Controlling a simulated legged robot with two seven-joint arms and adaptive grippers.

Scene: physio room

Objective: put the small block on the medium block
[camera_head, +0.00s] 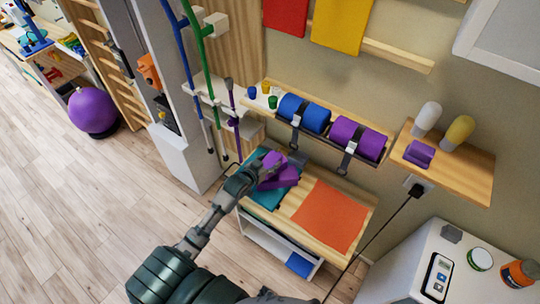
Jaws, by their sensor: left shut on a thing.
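My left gripper (257,168) reaches over the wooden table (296,212) and is shut on a small purple block (272,158). A larger purple block (284,178), which looks like the medium block, lies just below it in the picture, over the teal mat (264,196). The two blocks overlap in the view. I cannot tell whether they touch or whether the small one rests on the other. The gripper partly hides both blocks. My right gripper is not in view.
An orange mat (329,215) covers the table's right side. Above stands a shelf with a blue roll (304,114) and a purple roll (358,140). Another purple block (419,153) lies on the right shelf (455,178). A white cabinet (400,272) stands at lower right.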

